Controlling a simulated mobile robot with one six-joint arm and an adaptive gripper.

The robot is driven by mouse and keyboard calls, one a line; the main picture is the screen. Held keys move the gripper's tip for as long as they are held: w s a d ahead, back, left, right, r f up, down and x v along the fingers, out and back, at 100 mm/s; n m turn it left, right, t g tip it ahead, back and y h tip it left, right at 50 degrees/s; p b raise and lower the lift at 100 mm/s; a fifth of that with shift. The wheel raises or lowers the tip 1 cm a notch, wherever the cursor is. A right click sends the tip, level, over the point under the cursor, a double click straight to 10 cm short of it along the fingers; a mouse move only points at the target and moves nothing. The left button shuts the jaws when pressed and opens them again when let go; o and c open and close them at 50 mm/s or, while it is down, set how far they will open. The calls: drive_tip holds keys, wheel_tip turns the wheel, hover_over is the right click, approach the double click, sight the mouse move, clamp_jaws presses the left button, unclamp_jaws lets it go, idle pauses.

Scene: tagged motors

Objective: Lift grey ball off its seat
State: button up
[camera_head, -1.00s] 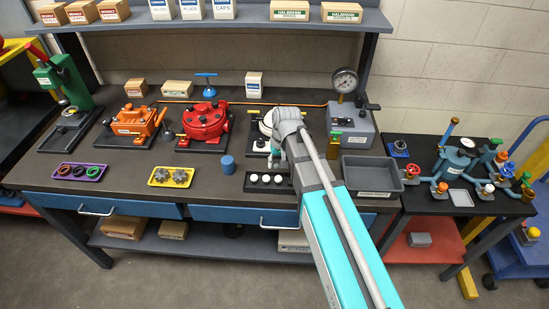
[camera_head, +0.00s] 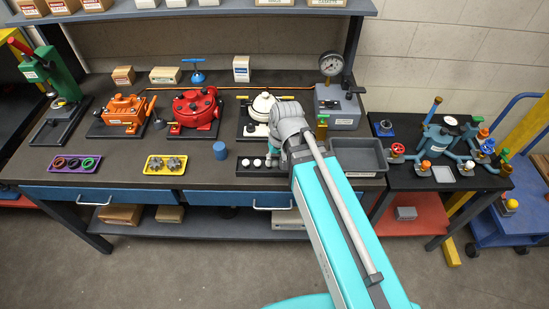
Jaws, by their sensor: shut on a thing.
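My gripper (camera_head: 281,157) points down at the right part of a black ball rack (camera_head: 246,173) near the bench's front edge. Its fingers are mostly hidden by my own wrist. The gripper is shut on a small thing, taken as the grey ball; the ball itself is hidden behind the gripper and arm. Pale balls, one of them at the rack's left end (camera_head: 245,162), sit in the rack in a row. I cannot tell whether the held ball touches its seat or is clear of it.
A white motor (camera_head: 262,104) with a yellow handle stands just behind my gripper. A blue cylinder (camera_head: 220,151) is left of the rack. A grey bin (camera_head: 361,171) and gauge box (camera_head: 340,108) lie to the right. Bare bench lies between the blue cylinder and the yellow tray (camera_head: 166,165).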

sight(274, 160)
drive_tip(key=shift+r, duration=0.1)
idle(0.4)
drive_tip(key=shift+r+p, duration=1.45)
drive_tip(key=shift+p, duration=0.1)
